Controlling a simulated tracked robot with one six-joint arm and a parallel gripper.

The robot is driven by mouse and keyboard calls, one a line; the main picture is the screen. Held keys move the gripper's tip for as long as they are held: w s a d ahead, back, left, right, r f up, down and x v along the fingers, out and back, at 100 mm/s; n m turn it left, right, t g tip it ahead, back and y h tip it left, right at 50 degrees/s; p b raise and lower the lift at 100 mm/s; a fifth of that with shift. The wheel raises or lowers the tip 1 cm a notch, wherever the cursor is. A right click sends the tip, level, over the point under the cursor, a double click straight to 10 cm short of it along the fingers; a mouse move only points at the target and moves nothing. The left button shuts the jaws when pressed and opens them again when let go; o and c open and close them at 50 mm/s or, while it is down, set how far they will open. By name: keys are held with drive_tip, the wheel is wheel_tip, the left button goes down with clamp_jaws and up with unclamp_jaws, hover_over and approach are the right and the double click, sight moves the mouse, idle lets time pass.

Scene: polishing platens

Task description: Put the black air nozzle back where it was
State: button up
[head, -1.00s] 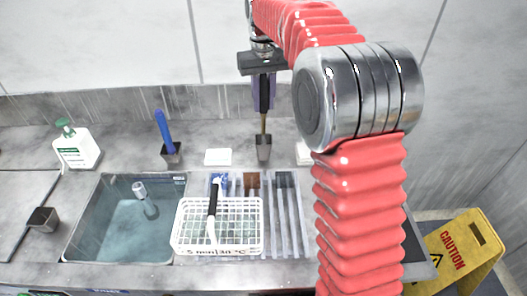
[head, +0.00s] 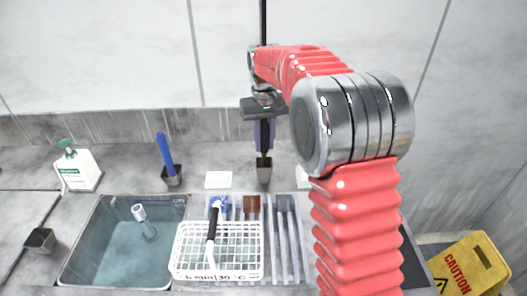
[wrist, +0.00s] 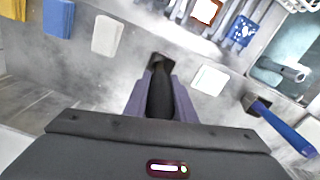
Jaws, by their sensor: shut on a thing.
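The black air nozzle (head: 265,137) is upright between the purple fingers of my gripper (head: 264,146), which is shut on it. How deep the tip sits inside cannot be told. In the wrist view the black nozzle (wrist: 160,98) runs between the fingers towards the dark holder (wrist: 158,60), whose inside is mostly hidden.
A blue-handled tool (head: 165,150) stands in another holder to the left. White pads (head: 218,180) lie on both sides. In front are a sink (head: 115,275), a white wire basket (head: 180,250) and a slotted rack (head: 294,240). An empty holder (head: 40,241) stands far left.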

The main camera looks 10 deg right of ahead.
sight(264, 122)
drive_tip(key=shift+f, duration=1.85)
drive_tip(key=o, duration=1.1)
drive_tip(key=shift+f, duration=0.1)
drive_tip(key=shift+c, duration=0.2)
wheel_tip(264, 122, up, 12)
drive_tip(key=shift+f, duration=0.1)
drive_tip(key=shift+r, duration=0.2)
